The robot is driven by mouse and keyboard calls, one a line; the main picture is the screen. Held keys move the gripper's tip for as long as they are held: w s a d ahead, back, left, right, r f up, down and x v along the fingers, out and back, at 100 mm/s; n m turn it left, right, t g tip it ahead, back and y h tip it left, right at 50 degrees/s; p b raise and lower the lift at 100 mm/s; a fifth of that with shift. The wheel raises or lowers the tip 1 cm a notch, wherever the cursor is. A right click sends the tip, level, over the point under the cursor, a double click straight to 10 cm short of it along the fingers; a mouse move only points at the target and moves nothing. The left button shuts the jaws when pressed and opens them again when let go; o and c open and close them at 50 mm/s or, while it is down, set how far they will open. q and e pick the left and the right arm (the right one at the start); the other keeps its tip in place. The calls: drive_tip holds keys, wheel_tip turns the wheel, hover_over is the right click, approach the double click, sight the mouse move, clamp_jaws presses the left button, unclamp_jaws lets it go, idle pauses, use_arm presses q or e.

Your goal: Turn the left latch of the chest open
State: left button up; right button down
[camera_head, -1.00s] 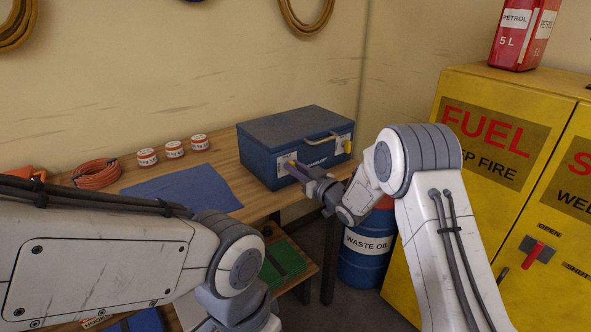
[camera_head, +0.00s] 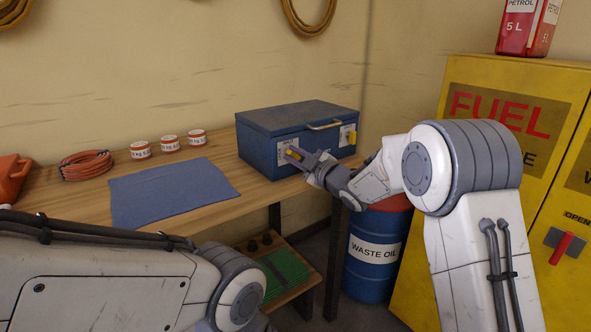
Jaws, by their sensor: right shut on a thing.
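The blue chest (camera_head: 272,124) stands on the wooden bench with its lid down and a pale handle on its front. Its left latch (camera_head: 291,154) has a yellow knob on a light plate, partly hidden by my fingers. My right gripper (camera_head: 300,157) reaches it from the right and is shut on the left latch. The latch's exact angle is hard to make out. The right latch (camera_head: 352,137), also yellow, sits untouched near the chest's right edge, its knob upright. My left arm crosses the bottom left; its gripper is out of view.
A blue cloth (camera_head: 172,190) lies flat left of the chest. Behind it are several small tins (camera_head: 169,143) and an orange coil (camera_head: 86,165). A waste oil drum (camera_head: 372,252) and a yellow fuel cabinet (camera_head: 440,235) stand to the right, below and behind my right arm.

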drive_tip(key=shift+s+a+f+n+b, duration=0.1)
drive_tip(key=shift+f+n+b, duration=0.1)
drive_tip(key=shift+n+b, duration=1.9)
drive_tip(key=shift+f+n+b, duration=0.2)
drive_tip(key=shift+n+b, duration=1.6)
drive_tip(key=shift+b, duration=0.6)
drive_tip(key=c, duration=0.8)
unclamp_jaws()
drive_tip(key=shift+c, duration=0.2)
drive_tip(key=v, duration=1)
drive_tip(key=shift+s, duration=0.15)
